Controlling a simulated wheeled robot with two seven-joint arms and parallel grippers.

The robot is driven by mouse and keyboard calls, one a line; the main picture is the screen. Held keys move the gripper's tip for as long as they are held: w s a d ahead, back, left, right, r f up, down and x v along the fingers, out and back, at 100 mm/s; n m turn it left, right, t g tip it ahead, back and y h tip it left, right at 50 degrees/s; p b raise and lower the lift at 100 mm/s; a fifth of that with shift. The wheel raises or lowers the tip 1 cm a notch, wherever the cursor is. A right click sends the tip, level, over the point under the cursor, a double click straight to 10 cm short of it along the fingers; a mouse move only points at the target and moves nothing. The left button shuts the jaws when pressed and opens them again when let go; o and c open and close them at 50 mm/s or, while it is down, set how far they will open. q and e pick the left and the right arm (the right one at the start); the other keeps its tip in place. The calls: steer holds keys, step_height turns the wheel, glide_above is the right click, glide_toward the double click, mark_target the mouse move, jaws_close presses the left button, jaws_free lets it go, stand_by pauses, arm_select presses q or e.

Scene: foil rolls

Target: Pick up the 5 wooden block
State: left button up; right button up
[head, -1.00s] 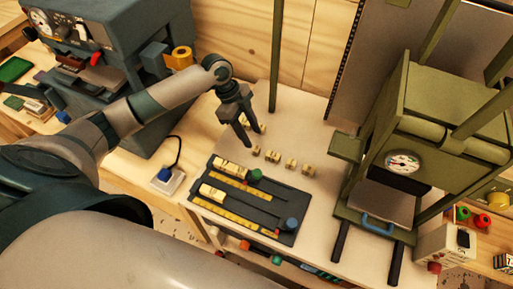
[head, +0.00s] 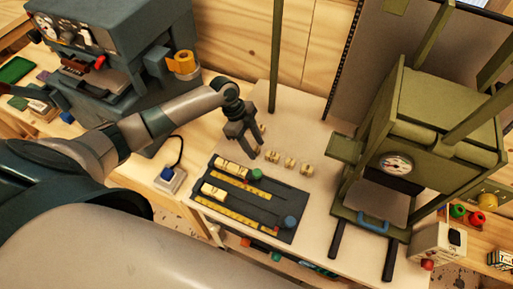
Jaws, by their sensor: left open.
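Several small wooden blocks stand on the pale bench top. Three show clearly in a row: a left block (head: 272,156), a middle block (head: 289,162) and a right block (head: 307,170). Any numbers on them are too small to read. Part of another block (head: 262,128) shows behind my left gripper (head: 244,149). The gripper is open and points down at the left end of the row, its fingers hiding the spot there. I cannot tell whether it touches a block. My right gripper is not in view.
A dark tray (head: 240,215) with foil rolls and yellow rulers lies just in front of the blocks. A green press (head: 430,130) stands to the right, and a grey machine (head: 110,70) to the left. A thin green post (head: 276,60) rises behind the blocks.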

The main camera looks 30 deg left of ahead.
arm_select(q)
steer(key=shift+f, duration=0.15)
steer(key=shift+c, duration=0.3)
jaws_close()
steer(key=shift+w+r+b, duration=0.1)
steer(key=shift+r+b, duration=0.4)
steer(key=shift+r, duration=0.2)
step_height(320, 180, up, 2)
steer(key=shift+r+b, duration=0.1)
steer(key=shift+b, duration=0.6)
steer(key=s+d+r+b, duration=0.3)
steer(key=s+d+r, duration=0.2)
steer(key=d, duration=0.5)
step_height(320, 180, up, 2)
steer(key=shift+s+d+r, duration=0.2)
steer(key=shift+d+r, duration=0.05)
